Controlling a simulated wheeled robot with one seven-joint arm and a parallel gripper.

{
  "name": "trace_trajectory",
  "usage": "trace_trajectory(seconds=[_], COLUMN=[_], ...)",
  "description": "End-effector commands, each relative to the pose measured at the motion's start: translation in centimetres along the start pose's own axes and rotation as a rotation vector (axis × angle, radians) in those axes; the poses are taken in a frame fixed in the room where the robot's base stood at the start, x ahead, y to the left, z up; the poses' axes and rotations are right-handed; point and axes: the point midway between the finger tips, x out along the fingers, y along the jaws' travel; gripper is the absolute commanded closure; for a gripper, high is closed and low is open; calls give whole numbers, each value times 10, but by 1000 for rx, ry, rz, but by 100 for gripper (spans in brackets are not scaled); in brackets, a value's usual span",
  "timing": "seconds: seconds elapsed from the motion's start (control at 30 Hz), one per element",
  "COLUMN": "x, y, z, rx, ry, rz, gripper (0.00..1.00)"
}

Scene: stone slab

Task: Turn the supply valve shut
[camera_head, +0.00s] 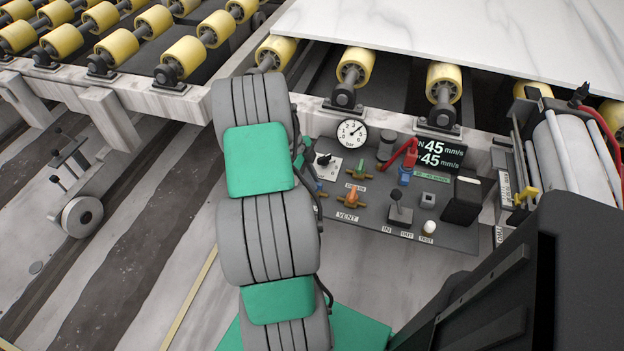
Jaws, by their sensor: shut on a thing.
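A grey control panel (455,238) with several valves and switches sits below the slab's rollers. A green-handled valve (358,170) and an orange-handled valve (350,201) above the "VENT" label show in its left half. A blue handle (319,187) shows partly at the arm's right edge. I cannot read which valve is the supply. My arm, grey with green pads, reaches up over the panel's left side and hides part of it. My gripper's fingers are hidden behind the arm, so what they touch does not show.
A round gauge (352,133) stands at the panel's top left. A red lever (405,154), a black joystick (400,207) and a lit display (437,155) are further right. A white slab (480,45) lies on yellow rollers behind. A pale cylinder (562,155) bounds the right.

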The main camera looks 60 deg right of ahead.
Motion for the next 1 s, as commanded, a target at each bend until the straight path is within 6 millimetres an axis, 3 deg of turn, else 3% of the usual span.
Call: trace_trajectory(seconds=[0.37, 1.0], x=[-1, -1], y=[1, 4], z=[0, -2], rx=[-148, -693], ry=[0, -1], rz=[-64, -289], gripper=[100, 100])
